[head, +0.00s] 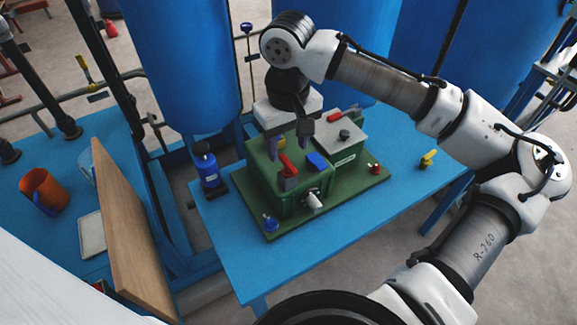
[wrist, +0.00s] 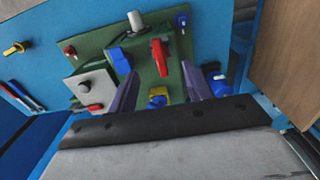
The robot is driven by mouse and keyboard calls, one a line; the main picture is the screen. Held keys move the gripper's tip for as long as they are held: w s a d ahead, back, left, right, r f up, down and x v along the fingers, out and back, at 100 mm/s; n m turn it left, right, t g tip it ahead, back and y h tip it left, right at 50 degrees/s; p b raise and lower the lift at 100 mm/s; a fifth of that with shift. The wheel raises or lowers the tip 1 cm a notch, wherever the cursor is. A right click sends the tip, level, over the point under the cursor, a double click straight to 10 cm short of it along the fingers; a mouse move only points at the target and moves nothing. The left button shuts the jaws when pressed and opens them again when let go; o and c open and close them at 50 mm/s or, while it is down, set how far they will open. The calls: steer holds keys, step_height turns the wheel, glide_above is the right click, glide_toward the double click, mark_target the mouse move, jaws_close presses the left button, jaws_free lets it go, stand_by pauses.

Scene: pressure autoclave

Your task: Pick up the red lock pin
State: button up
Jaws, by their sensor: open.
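A small red knobbed piece (head: 375,168), which looks like the red lock pin, sits at the right corner of the green baseplate (head: 350,187). It also shows at the upper left in the wrist view (wrist: 70,51). My gripper (head: 290,145) is open above the green box (head: 300,195), left of that piece and apart from it. In the wrist view my two fingers (wrist: 160,73) point at the green box, with a larger red handle (wrist: 160,57) just beyond and between their tips. Nothing is held.
A blue block (head: 317,161), a grey box (head: 340,138) with a red lever (head: 335,115), and a blue knob (head: 270,224) are on the fixture. A blue bottle (head: 206,165) stands left. A yellow piece (head: 428,158) lies right. The blue table's front (head: 330,245) is clear.

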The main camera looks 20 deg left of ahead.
mark_target(288, 162)
steer(key=shift+s+f+p, duration=0.1)
steer(key=shift+f+p, duration=0.4)
steer(key=shift+f, duration=2.5)
steer(key=c, duration=1.1)
